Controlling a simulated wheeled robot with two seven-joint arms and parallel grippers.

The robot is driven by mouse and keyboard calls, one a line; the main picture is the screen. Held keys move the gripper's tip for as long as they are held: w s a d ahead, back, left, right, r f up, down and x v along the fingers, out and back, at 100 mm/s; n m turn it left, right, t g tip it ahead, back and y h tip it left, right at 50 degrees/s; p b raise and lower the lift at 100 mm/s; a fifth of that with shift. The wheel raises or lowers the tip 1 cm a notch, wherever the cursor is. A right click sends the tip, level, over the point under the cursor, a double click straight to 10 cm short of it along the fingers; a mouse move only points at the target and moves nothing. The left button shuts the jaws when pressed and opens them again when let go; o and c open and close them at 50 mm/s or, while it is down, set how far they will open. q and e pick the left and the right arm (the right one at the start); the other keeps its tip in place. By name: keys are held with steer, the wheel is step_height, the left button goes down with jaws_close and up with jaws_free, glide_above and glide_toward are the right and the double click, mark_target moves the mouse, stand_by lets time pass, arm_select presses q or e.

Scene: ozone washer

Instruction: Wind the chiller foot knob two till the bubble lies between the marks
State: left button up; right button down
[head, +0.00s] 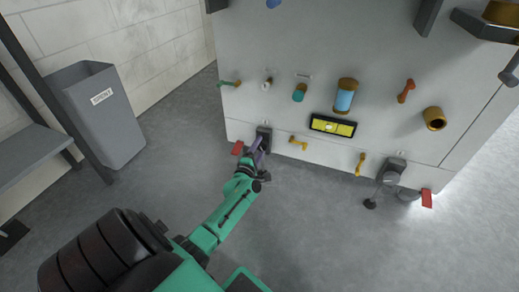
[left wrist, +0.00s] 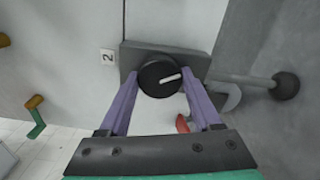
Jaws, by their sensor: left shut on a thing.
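The chiller foot knob two (left wrist: 155,77) is a round black knob with a white pointer line, on a dark grey block beside a label marked 2 (left wrist: 108,57). My left gripper (left wrist: 161,82) has its purple fingers shut on the knob, one on each side. In the head view, my left gripper (head: 259,147) is at the low left foot block (head: 264,133) of the grey cabinet, and hides most of the knob. The level (head: 333,126) is a yellow vial in a black frame; a pale bubble shows left of its middle, but the marks are too small to tell. My right gripper is out of view.
A second foot (head: 390,172) stands at the cabinet's lower right. Red tabs (head: 238,148) (head: 427,198) stick out near both feet. Brass handles (head: 298,143) and pipe fittings project from the cabinet front. A grey bin (head: 98,115) stands left; the floor between is clear.

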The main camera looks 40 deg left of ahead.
arm_select(q)
steer(key=n, duration=0.2)
steer(key=shift+f+n+b, duration=0.15)
steer(key=shift+n+b, duration=0.15)
steer(key=shift+n, duration=0.1)
steer(key=n+b, duration=0.1)
steer(key=n, duration=0.3)
steer(key=shift+d, duration=0.1)
steer(key=n, duration=0.5)
steer(key=shift+b, duration=0.4)
steer(key=o, duration=1.4)
steer(key=shift+c, duration=0.2)
steer(key=v, duration=1.4)
steer(key=shift+s+p, duration=0.3)
